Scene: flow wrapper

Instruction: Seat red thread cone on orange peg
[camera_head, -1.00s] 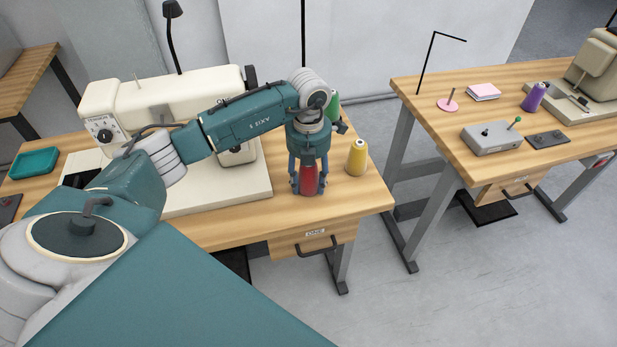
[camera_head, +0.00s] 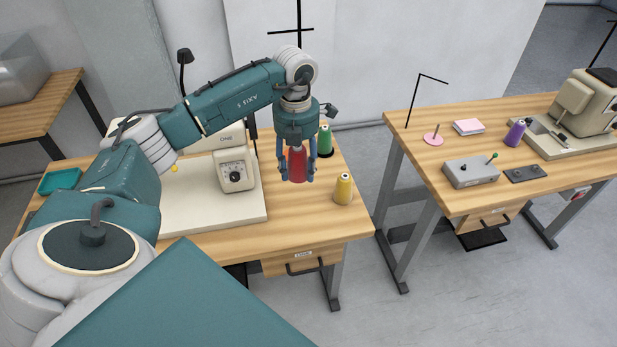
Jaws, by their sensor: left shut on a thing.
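The red thread cone (camera_head: 297,165) is upright between the fingers of my left gripper (camera_head: 297,172), which is shut on it. It appears to be held above the near sewing table (camera_head: 220,238), by its right end. I cannot make out an orange peg; the area behind the gripper and cone is partly hidden. A green thread cone (camera_head: 325,139) stands just behind and right of the gripper, with a dark base at its foot. A yellow thread cone (camera_head: 343,189) stands on the table to the front right. My right gripper is not in view.
A cream sewing machine (camera_head: 234,172) stands left of the gripper, partly behind my arm. A black thread-stand pole (camera_head: 299,28) rises behind. The right table (camera_head: 455,203) holds a purple cone (camera_head: 515,134), a pink disc with a pin (camera_head: 432,140) and a grey box (camera_head: 470,173).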

